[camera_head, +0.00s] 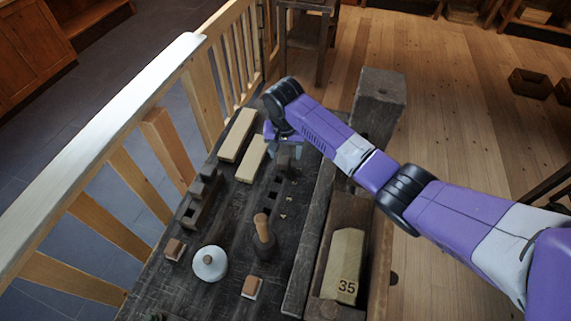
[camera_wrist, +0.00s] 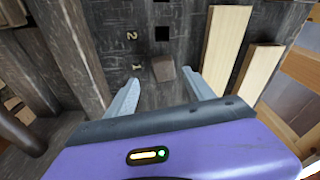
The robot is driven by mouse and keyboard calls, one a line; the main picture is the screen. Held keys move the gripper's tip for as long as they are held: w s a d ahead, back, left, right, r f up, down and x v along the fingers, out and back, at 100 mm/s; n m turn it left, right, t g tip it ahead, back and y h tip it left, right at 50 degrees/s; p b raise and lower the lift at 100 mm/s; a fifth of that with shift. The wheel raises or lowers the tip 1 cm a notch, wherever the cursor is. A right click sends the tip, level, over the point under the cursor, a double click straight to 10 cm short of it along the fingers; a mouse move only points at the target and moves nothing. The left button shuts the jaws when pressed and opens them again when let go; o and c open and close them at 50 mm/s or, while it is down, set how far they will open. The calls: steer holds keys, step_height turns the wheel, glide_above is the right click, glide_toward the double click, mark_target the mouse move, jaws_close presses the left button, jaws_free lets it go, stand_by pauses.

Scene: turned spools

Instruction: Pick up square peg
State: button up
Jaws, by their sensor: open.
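The square peg (camera_wrist: 164,75) is a small grey-brown block with a square top, beside the painted digit 1 on the dark board (camera_wrist: 128,55). It stands in line with the row of square holes. My gripper (camera_wrist: 161,82) is open above it, and in the wrist view the peg shows between the two fingertips. I cannot tell whether the fingers touch it. In the head view my gripper (camera_head: 284,140) is over the far part of the board, and the peg is hard to make out there.
Two pale wooden bars (camera_head: 237,135) lie left of my gripper. A dark notched block (camera_head: 200,202), a white round knob (camera_head: 210,263) and a wooden-handled tool (camera_head: 263,237) stand nearer. A block marked 35 (camera_head: 343,265) lies in a side trough. A railing (camera_head: 120,145) borders the left.

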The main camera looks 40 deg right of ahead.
mark_target(284, 160)
steer(key=shift+w+f+b, duration=0.25)
steer(key=shift+f+b, duration=0.25)
steer(key=shift+f, duration=0.1)
steer(key=shift+w+f+b, duration=0.2)
steer(key=shift+f+b, duration=0.3)
steer(key=shift+f, duration=0.1)
step_height(284, 160, down, 2)
steer(key=b, duration=0.2)
steer(key=shift+w+b, duration=0.15)
steer(key=shift+b, duration=0.25)
steer(key=shift+d, duration=0.1)
steer(key=shift+c, duration=0.2)
jaws_close()
